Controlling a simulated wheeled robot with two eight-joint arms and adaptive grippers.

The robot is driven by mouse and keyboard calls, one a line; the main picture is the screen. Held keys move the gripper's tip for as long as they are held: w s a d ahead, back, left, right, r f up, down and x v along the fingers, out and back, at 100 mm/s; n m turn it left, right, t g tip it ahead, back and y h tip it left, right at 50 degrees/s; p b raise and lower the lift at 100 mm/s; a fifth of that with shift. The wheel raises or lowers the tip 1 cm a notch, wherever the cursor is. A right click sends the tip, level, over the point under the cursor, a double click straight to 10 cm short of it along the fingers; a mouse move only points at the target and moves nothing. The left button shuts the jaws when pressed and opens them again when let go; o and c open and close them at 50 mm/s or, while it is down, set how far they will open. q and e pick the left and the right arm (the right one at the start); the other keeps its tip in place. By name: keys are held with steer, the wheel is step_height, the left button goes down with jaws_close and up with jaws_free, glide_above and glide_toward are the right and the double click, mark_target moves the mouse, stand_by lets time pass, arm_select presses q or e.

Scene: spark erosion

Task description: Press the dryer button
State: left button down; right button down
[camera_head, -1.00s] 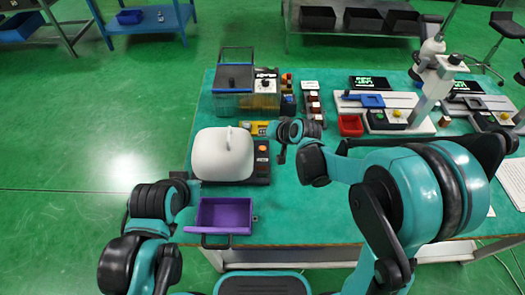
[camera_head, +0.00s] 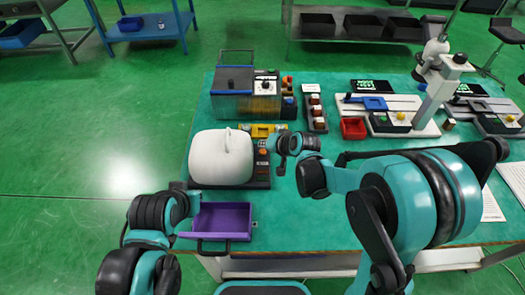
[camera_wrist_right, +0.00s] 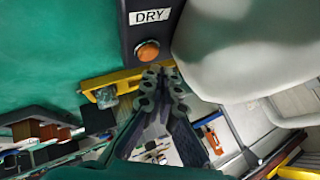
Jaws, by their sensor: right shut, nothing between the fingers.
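The dryer is a white rounded hood (camera_head: 220,158) with a handle on top, on a dark base at the table's left front. Its dark control strip (camera_head: 262,174) runs along the hood's right side. In the right wrist view, the round orange dryer button (camera_wrist_right: 148,50) sits below a "DRY" label (camera_wrist_right: 151,16). My right gripper (camera_head: 263,146) is at the strip's far end. In the wrist view, the right gripper's fingertips (camera_wrist_right: 155,74) are together and empty, just below the button; contact cannot be told. My left gripper (camera_head: 181,187) is by the purple tray's far left corner, its fingers unclear.
The purple tray (camera_head: 225,220) lies in front of the dryer. A yellow piece (camera_wrist_right: 115,83) lies close to the fingers, and the white hood (camera_wrist_right: 245,50) is right beside them. A clear tank (camera_head: 233,100) stands behind. A red bin (camera_head: 352,128) is further right.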

mark_target(264, 152)
stand_by(0.8)
steer(key=shift+f+b, duration=0.45)
steer(key=shift+f, duration=0.45)
stand_by(0.6)
steer(key=shift+r, duration=0.1)
steer(key=shift+r+p, duration=0.55)
steer(key=shift+r, duration=0.25)
step_height(264, 152, up, 5)
steer(key=p, duration=0.4)
steer(key=shift+r, duration=0.1)
